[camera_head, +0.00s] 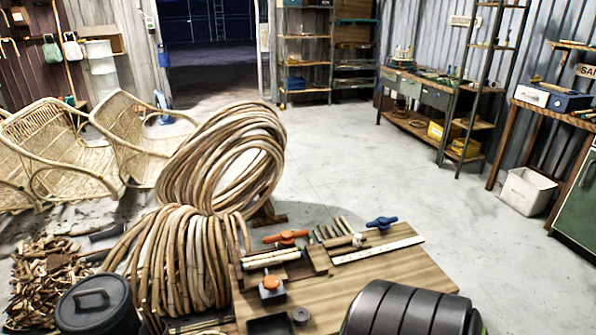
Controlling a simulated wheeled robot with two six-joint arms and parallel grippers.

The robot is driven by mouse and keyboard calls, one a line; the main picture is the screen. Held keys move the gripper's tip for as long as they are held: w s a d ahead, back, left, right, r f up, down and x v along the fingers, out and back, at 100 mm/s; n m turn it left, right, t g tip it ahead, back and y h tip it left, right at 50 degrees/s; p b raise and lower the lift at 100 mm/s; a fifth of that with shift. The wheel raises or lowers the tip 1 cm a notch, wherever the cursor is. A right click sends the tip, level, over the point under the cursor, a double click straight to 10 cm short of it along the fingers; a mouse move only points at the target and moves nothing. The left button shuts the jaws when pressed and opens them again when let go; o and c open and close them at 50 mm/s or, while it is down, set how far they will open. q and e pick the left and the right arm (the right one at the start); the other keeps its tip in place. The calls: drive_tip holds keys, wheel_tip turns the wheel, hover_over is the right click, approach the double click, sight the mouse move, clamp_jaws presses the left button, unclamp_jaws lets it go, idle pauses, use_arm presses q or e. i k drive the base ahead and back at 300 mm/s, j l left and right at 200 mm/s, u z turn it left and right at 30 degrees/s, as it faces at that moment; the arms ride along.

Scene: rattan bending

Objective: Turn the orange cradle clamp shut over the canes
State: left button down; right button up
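The orange clamp (287,236) is a small winged lever on the wooden work table (375,284), at its back left. It lies roughly left to right in the picture, just behind a short bundle of pale canes (270,258). I cannot tell whether it reaches over these canes or how far it is turned. Several more short canes (333,230) lie side by side to its right. A blue winged clamp (381,222) is at the table's back right. Neither of my grippers shows in the head view.
An orange-topped block (271,285), a dark tray (270,328) and a pale ruler (378,250) are on the table. A large dark ribbed cylinder (410,310) blocks its front; I cannot tell what it is. Cane coils (180,262) crowd the left.

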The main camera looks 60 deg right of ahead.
sight(286, 237)
drive_tip(key=z, duration=1.35)
drive_tip(key=i+l+u, duration=0.45)
drive_tip(key=k+l, duration=0.05)
drive_tip(key=k, duration=0.05)
